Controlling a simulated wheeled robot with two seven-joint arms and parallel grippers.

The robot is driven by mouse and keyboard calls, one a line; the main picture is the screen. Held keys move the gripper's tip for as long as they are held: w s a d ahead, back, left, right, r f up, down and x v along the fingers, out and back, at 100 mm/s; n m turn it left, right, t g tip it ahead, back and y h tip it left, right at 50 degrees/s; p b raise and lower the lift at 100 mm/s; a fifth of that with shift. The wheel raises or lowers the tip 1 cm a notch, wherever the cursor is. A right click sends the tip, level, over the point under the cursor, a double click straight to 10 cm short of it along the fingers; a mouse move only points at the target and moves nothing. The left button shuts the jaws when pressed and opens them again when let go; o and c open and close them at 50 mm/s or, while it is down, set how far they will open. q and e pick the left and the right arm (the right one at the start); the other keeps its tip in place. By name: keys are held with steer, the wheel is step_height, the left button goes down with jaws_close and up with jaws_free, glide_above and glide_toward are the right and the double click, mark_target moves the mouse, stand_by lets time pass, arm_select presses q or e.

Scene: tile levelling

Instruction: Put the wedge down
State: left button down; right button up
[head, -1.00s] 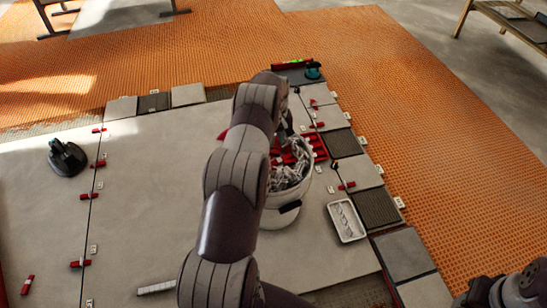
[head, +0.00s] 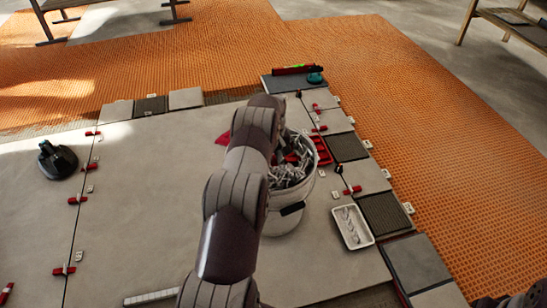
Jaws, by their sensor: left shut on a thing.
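My left arm reaches up the middle of the head view, over the large grey tile (head: 150,220). My left gripper (head: 281,138) is mostly hidden behind its own wrist, above the far side of a white bucket (head: 305,200). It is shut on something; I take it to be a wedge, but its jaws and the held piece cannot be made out. The bucket holds many grey-white clips and some red pieces. A red tray (head: 322,151) lies just beyond it to the right. Several red wedges sit in clips along the tile joints, such as one on the left joint (head: 78,200).
A white tray (head: 352,227) with pale pieces lies right of the bucket. A black suction cup (head: 57,160) stands on the left tile. A red-and-green level (head: 297,70) and a teal-topped tool (head: 315,79) lie at the back. Bare tile lies left of my arm.

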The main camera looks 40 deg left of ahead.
mark_target(274, 160)
arm_select(q)
steer(key=shift+f, duration=0.15)
steer(key=c, duration=0.9)
jaws_free()
step_height(274, 160, up, 7)
steer(key=p, duration=0.7)
steer(key=shift+r+p, duration=0.2)
steer(key=shift+p, duration=0.1)
steer(key=shift+f, duration=0.25)
